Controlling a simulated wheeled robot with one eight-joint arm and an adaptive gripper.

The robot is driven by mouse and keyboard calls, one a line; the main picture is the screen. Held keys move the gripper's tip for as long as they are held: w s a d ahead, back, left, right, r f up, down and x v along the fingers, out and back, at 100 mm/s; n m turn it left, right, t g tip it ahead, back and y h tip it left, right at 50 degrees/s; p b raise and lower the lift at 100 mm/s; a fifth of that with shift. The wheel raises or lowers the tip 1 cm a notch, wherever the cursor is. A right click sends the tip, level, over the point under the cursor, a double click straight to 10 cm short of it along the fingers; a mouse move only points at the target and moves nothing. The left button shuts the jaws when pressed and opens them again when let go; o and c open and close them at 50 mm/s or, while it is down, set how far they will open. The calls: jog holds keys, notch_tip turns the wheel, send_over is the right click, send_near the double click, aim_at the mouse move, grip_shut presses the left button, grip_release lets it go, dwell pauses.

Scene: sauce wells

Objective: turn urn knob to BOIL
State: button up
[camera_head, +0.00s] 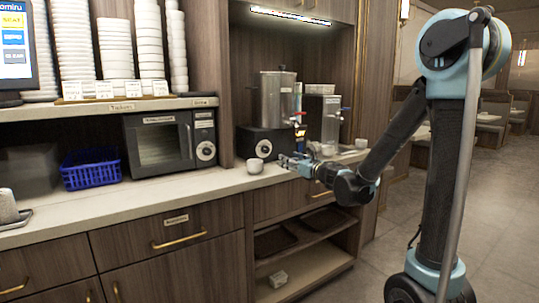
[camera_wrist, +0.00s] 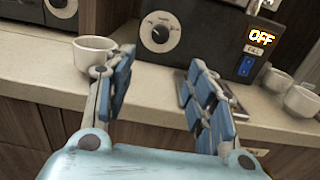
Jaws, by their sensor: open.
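The steel urn (camera_head: 277,98) stands on a black base (camera_head: 280,140) at the back of the counter. The base's front has a black knob (camera_head: 264,148) on a pale round dial. In the wrist view the knob (camera_wrist: 160,32) sits ahead of my gripper, with a white mark on it; the dial's words are too small to read. An orange display (camera_wrist: 261,37) to its right reads OFF. My gripper (camera_wrist: 160,72) is open and empty, its fingers spread below and in front of the knob, apart from it. In the head view my gripper (camera_head: 288,162) is low over the counter's front.
A white cup (camera_wrist: 94,54) stands very close to my left finger; contact is unclear. It also shows in the head view (camera_head: 254,165). More white cups (camera_wrist: 301,101) stand at right. A blue switch (camera_wrist: 245,66) is on the base. A microwave (camera_head: 160,142) stands left.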

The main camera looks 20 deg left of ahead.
aim_at(267, 151)
jog(key=x, duration=1.6)
jog(key=shift+w+a, duration=0.1)
jog(key=shift+w, duration=0.15)
jog(key=c, duration=1.1)
